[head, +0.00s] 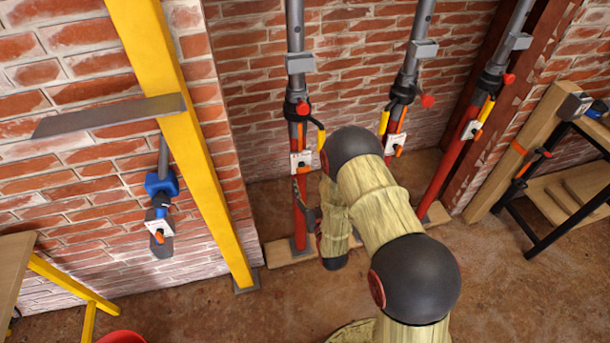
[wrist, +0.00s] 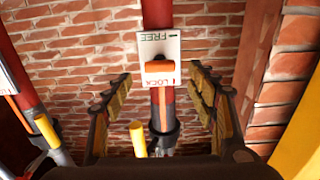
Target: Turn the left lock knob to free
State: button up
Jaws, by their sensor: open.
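The left lock knob is an orange handle (wrist: 160,67) on a white plate (wrist: 173,44) fixed to the left red post. In the wrist view the plate reads upside down, with FREE at the top and LOCK at the bottom. The knob covers the plate's middle; its exact angle is hard to tell. In the head view the plate (head: 301,160) shows on the left post. My gripper (wrist: 161,76) is open, with one finger on each side of the knob and a gap on both sides. In the head view my arm partly hides the gripper.
Two more posts, one with a plate (head: 392,144) and one with a plate (head: 471,130), stand to the right. A yellow beam (head: 185,130) stands to the left. A brick wall is behind. A yellow handle (wrist: 138,138) shows near my gripper.

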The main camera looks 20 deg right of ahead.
jog(key=shift+s, duration=2.25)
jog(key=s+f+g, duration=0.2)
jog(key=f+g, duration=0.1)
jog(key=f, duration=0.4)
jog(key=s+f+g, duration=0.3)
jog(key=f+g, duration=0.1)
jog(key=f, duration=0.3)
jog(key=s+g, duration=0.5)
jog(key=s, duration=0.1)
jog(key=w+r+v, duration=0.1)
jog(key=w+v, duration=0.1)
jog(key=v, duration=2.2)
jog(key=w+r+v, duration=0.2)
jog(key=w+v, duration=0.1)
jog(key=v, duration=2.1)
jog(key=shift+r, duration=0.25)
